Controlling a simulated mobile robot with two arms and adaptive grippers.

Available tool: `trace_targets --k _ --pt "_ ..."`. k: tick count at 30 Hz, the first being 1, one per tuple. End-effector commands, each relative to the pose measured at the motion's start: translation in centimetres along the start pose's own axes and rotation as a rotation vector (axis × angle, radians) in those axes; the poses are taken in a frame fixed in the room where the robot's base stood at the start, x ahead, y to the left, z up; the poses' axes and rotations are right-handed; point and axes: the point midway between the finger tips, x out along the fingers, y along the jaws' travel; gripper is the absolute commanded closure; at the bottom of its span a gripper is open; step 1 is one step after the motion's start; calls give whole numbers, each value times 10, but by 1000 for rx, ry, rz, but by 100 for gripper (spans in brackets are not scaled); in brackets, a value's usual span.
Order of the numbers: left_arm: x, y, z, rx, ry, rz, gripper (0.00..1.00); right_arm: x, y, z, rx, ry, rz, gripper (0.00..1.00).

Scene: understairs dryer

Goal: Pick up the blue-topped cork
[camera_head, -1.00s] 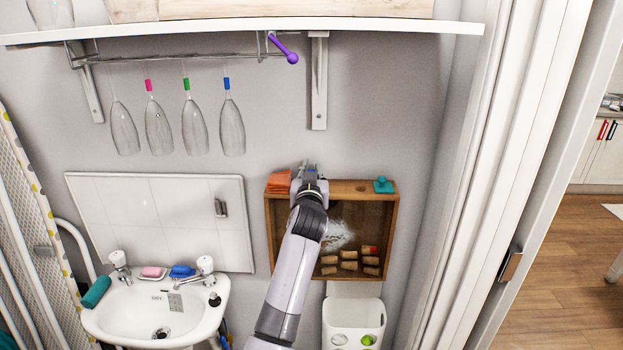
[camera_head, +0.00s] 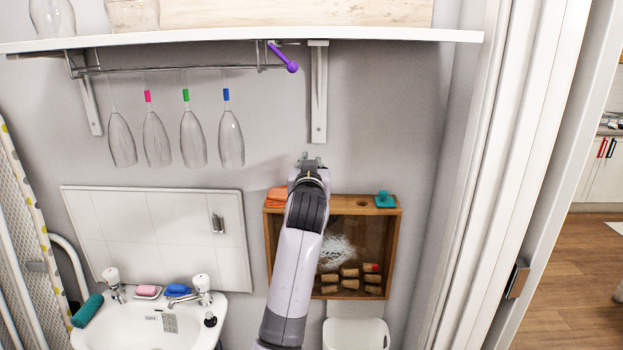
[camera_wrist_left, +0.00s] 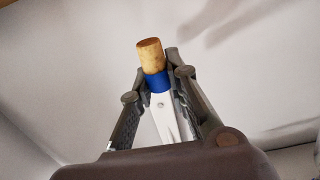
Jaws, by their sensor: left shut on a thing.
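The blue-topped cork (camera_wrist_left: 150,57) shows in the left wrist view as a tan cork with a blue band. It sits between the fingertips of my left gripper (camera_wrist_left: 157,82), which is shut on it, with the tan end pointing out and the blue part at the fingers. In the head view my left gripper (camera_head: 308,160) is raised in front of the wall, just above the wooden box's top. The cork is too small or hidden to make out there. My right gripper is not in view.
The wooden box (camera_head: 396,240) holds several corks (camera_head: 349,272); an orange cloth (camera_head: 278,196) and a teal object (camera_head: 384,200) lie on top. A white shelf (camera_head: 240,40) with hanging glasses (camera_head: 193,138) is above. A sink (camera_head: 150,320) stands at lower left.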

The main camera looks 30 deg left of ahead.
Motion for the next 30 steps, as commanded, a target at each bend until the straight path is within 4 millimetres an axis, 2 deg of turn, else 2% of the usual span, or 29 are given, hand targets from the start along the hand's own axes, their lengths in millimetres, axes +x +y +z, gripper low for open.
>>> trace_targets --k 12,18,24,30 --pt "-112 0 2 -5 6 2 92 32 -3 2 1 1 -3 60" --pt "-152 0 1 -5 6 1 92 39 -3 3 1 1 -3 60" --pt "-171 0 0 -1 3 0 92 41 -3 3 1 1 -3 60" --pt "-174 -1 -1 -1 3 -2 92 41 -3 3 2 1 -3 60"
